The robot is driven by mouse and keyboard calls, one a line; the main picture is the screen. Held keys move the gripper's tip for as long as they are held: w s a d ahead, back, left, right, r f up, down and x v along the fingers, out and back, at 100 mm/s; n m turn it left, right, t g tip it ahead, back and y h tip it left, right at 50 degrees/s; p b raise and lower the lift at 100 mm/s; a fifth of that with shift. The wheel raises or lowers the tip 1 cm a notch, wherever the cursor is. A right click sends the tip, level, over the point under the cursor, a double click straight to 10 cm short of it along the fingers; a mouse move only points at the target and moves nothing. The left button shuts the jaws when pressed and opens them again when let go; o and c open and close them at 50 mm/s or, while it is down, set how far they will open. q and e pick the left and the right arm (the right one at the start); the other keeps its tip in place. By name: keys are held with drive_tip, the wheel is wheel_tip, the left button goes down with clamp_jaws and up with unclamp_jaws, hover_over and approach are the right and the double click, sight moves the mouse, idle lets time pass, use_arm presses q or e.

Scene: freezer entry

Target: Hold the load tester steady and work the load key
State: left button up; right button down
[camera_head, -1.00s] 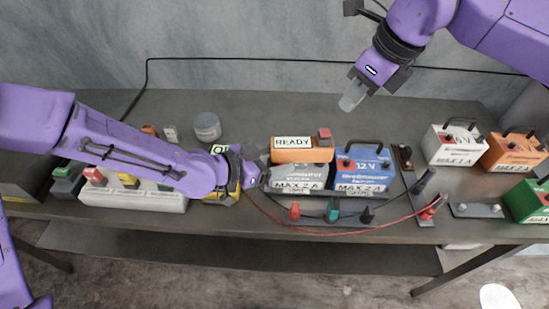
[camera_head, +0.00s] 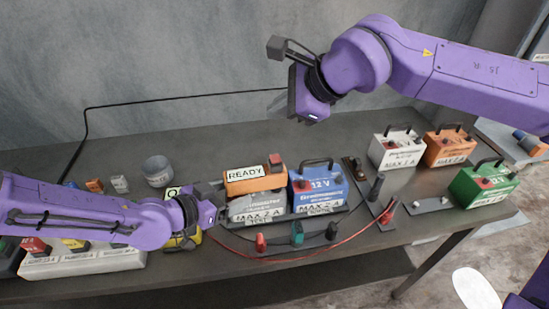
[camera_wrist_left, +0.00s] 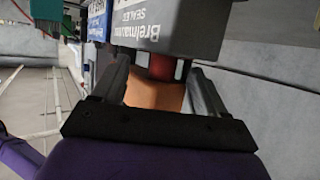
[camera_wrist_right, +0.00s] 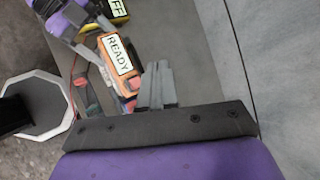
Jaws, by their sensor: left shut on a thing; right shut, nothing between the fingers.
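The load tester (camera_head: 248,184) is an orange box with a READY label, lying on top of a grey battery (camera_head: 258,209). The load key appears to be the red block (camera_head: 276,162) at its right end. My left gripper (camera_head: 216,195) is shut on the tester's left end; its orange body (camera_wrist_left: 155,94) shows between the fingers in the left wrist view. My right gripper (camera_head: 287,106) is shut and empty, above and behind the tester, apart from it. In the right wrist view its closed fingers (camera_wrist_right: 158,84) are right of the tester (camera_wrist_right: 121,62).
A blue 12 V battery (camera_head: 322,185) stands right of the grey one. White (camera_head: 395,152), orange (camera_head: 448,149) and green (camera_head: 484,184) boxes stand further right. A red cable (camera_head: 340,244) and clamps lie in front. A round tin (camera_head: 158,170) stands at the back left.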

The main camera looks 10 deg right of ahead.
sight(279, 160)
use_arm(q)
drive_tip(key=shift+w+r, duration=0.15)
use_arm(e)
drive_tip(key=shift+f, duration=0.1)
drive_tip(key=shift+f, duration=4.35)
drive_tip(key=shift+f, duration=0.1)
drive_tip(key=shift+w+f, duration=0.1)
drive_tip(key=shift+f, duration=0.2)
drive_tip(key=shift+f, duration=0.5)
drive_tip(key=shift+r, duration=0.9)
drive_tip(key=shift+r, duration=0.1)
